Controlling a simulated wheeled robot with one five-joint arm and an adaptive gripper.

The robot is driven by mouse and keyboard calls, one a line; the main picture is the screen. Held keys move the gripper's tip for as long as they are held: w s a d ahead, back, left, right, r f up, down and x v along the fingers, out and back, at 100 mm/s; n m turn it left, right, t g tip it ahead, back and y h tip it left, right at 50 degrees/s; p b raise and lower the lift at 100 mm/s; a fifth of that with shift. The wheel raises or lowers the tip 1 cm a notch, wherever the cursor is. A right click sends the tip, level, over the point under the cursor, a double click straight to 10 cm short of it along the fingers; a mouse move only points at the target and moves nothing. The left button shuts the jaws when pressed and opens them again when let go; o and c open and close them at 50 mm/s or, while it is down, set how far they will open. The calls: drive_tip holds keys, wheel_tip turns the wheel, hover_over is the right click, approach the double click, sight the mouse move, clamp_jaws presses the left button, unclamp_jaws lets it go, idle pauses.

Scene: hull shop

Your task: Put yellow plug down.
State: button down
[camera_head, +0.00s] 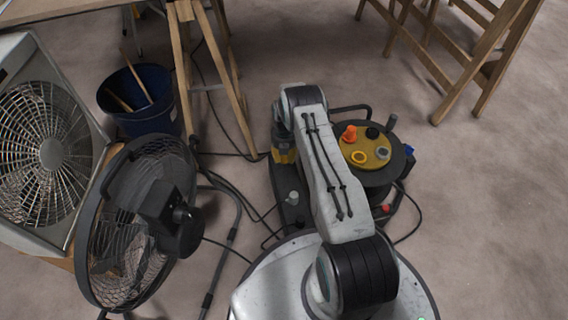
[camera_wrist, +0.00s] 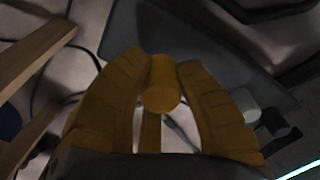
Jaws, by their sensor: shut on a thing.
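The yellow plug (camera_wrist: 160,92) is held between the two yellow-brown fingers of my gripper (camera_wrist: 160,68), as the wrist view shows. Below it in that view is a dark grey flat surface (camera_wrist: 200,45); I cannot tell whether the plug touches it. In the head view my gripper (camera_head: 284,153) is partly hidden behind my arm, and I cannot make out the plug there. It is left of a round dark machine (camera_head: 372,178) with a yellow top plate (camera_head: 366,141). An orange plug (camera_head: 349,133), a yellow ring (camera_head: 358,157) and other small pieces sit on the plate.
A grey knob (camera_head: 292,198) stands on the dark base left of my arm. A black round fan (camera_head: 130,220), a box fan (camera_head: 45,150) and a blue bucket (camera_head: 140,105) stand to the left. Wooden trestle legs (camera_head: 210,75) are behind. Cables cross the floor; the right floor is clear.

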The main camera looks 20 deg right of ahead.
sight(284, 166)
drive_tip(key=shift+f+b, duration=1.1)
drive_tip(key=shift+f, duration=0.9)
drive_tip(key=shift+f, duration=0.15)
drive_tip(key=shift+f, duration=0.15)
drive_tip(key=c, duration=1)
unclamp_jaws()
